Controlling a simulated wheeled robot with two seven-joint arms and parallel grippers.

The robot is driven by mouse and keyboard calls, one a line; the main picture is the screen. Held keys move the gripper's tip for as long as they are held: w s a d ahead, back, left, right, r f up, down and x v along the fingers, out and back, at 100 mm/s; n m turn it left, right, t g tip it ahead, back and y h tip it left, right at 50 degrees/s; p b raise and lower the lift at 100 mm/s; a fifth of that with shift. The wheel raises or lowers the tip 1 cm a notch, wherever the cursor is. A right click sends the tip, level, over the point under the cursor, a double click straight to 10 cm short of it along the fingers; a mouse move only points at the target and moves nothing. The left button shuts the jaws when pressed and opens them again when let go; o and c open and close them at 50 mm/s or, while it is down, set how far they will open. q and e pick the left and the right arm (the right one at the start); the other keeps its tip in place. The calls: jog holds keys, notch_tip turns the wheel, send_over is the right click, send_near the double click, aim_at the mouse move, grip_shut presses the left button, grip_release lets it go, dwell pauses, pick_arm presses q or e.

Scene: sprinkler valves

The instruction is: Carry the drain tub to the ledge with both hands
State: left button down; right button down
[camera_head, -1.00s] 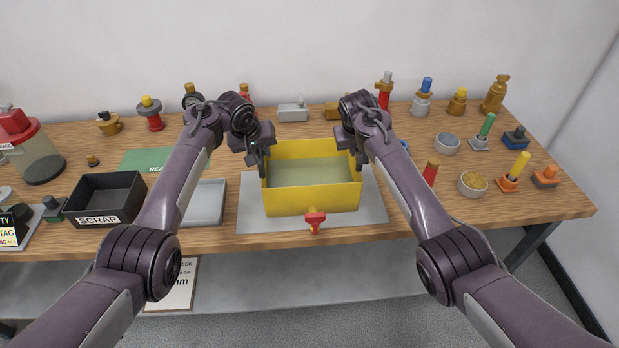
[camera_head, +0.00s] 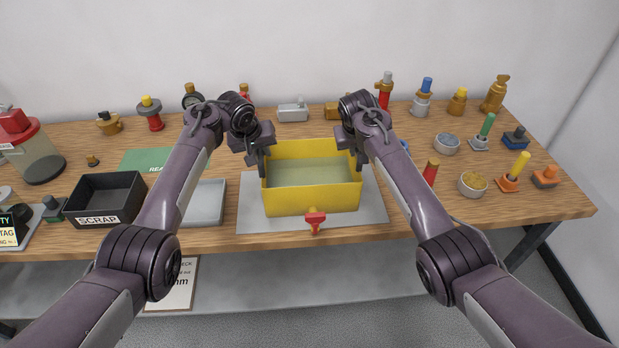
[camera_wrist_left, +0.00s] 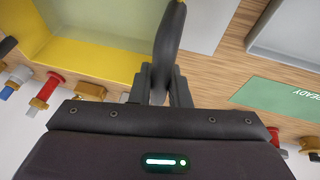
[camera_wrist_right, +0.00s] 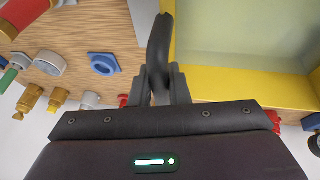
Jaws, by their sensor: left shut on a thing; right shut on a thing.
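The yellow drain tub (camera_head: 312,201) stands level over the grey mat in the middle of the bench, with a pale liquid-like surface inside and a red tap on its front. Whether it touches the mat I cannot tell. My left gripper (camera_head: 262,158) is shut on a dark handle at the tub's left side, which shows in the left wrist view (camera_wrist_left: 168,45). My right gripper (camera_head: 354,152) is shut on the handle at the right side, which shows in the right wrist view (camera_wrist_right: 160,45). I cannot make out the ledge for certain.
The grey mat (camera_head: 252,218) lies around the tub. A black scrap bin (camera_head: 97,219) and a grey tray (camera_head: 207,203) stand to the left. Several valves and a bowl of brass parts (camera_head: 472,184) stand to the right. A row of valves lines the back.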

pick_arm(q)
jog(key=shift+w+r, duration=0.1)
jog(key=shift+r, duration=0.15)
pick_arm(e)
jog(key=shift+w+r, duration=0.1)
jog(key=shift+r, duration=0.1)
pick_arm(q)
jog(key=shift+w, duration=0.1)
pick_arm(e)
jog(key=shift+w, duration=0.1)
